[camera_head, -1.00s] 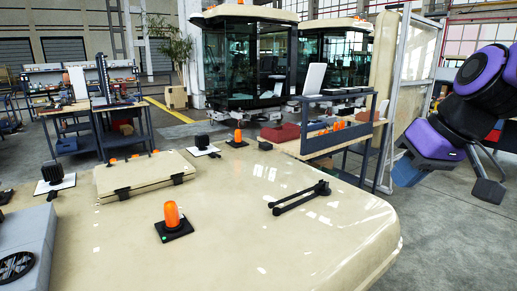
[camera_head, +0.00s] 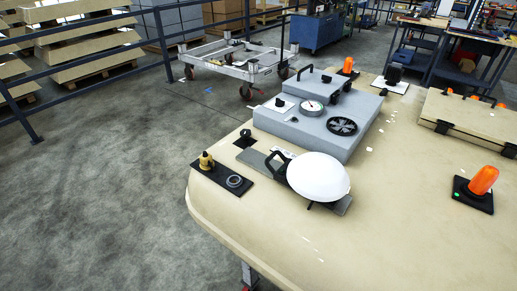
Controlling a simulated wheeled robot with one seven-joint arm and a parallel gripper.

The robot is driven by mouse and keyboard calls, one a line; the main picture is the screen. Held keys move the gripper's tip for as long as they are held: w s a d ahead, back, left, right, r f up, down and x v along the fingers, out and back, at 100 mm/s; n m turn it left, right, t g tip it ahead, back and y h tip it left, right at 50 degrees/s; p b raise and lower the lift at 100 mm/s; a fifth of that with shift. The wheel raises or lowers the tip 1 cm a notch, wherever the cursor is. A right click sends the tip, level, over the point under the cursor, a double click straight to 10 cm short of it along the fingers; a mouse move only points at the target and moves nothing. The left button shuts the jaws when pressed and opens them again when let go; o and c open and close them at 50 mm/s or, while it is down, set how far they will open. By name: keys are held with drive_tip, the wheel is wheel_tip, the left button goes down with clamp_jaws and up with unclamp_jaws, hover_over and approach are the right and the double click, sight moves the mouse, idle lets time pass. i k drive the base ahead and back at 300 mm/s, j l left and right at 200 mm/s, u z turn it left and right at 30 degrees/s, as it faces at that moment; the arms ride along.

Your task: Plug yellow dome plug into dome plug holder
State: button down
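The yellow dome plug (camera_head: 206,161) stands upright at the left end of a flat black plate near the left edge of the cream roof panel. A grey-rimmed round ring (camera_head: 235,181) sits on the same plate to its right, apart from the plug; it looks like a socket, but I cannot tell for sure if it is the dome plug holder. A white dome (camera_head: 318,177) with a black handle rests on a grey plate (camera_head: 256,162) to the right. My gripper is outside the current view.
A grey box unit (camera_head: 318,128) with a gauge and fan stands behind the dome. An orange beacon (camera_head: 482,181) stands at the right. The cream panel (camera_head: 400,220) is clear in front. Open floor (camera_head: 110,200) lies to the left, with a dark railing (camera_head: 75,75) and a cart (camera_head: 240,64) behind.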

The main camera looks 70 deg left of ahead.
sight(204, 159)
drive_tip(key=u, duration=2.7)
